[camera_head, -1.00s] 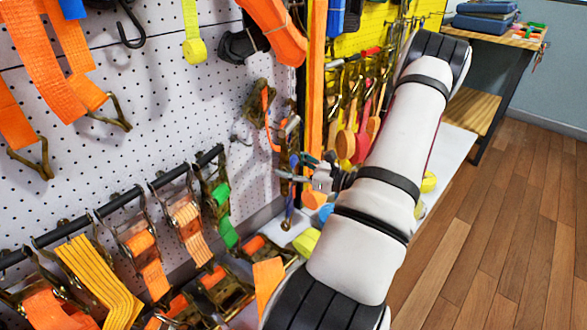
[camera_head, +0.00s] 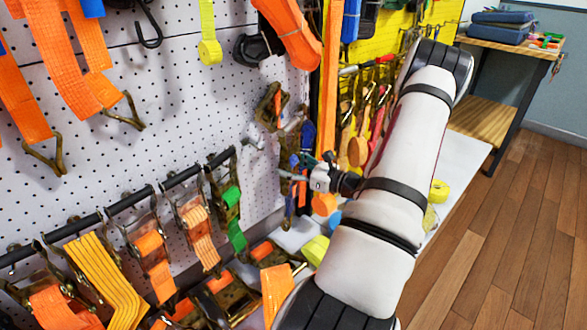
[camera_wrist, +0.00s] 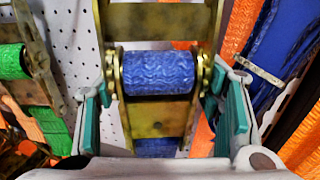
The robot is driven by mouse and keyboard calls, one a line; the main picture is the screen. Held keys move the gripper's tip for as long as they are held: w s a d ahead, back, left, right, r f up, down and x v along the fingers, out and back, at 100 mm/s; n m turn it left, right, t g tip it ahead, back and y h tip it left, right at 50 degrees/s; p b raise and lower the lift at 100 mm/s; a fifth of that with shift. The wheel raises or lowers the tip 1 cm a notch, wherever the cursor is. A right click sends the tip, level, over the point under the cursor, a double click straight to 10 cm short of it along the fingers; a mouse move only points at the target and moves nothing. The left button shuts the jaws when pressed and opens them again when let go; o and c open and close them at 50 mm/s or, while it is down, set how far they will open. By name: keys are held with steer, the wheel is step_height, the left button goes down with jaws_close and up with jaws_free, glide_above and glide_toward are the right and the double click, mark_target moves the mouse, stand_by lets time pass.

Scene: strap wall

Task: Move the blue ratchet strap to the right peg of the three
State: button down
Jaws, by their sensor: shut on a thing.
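The blue ratchet strap has a brass frame with a blue webbing roll (camera_wrist: 158,72), seen upright and close in the wrist view. My gripper (camera_wrist: 160,88) has its teal-padded fingers on both sides of the frame, shut on it. In the head view my gripper (camera_head: 301,176) is in front of the pegboard's right part, and the strap is small and partly hidden there. A short bare silver peg (camera_head: 252,143) sticks out of the board left of my gripper. I cannot clearly make out the other two pegs.
A ratchet with orange webbing (camera_head: 270,106) hangs above the bare peg. A rail (camera_head: 100,215) with several ratchet straps, including a green one (camera_head: 233,197), runs lower left.

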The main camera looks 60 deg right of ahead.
steer(key=shift+w+d+f+b, duration=0.25)
steer(key=shift+w+f, duration=0.25)
steer(key=shift+w, duration=0.3)
steer(key=shift+f, duration=0.1)
stand_by(0.3)
steer(key=shift+c, duration=1.9)
jaws_free()
steer(key=shift+f, duration=0.15)
steer(key=s, duration=1.2)
steer(key=shift+d, duration=0.1)
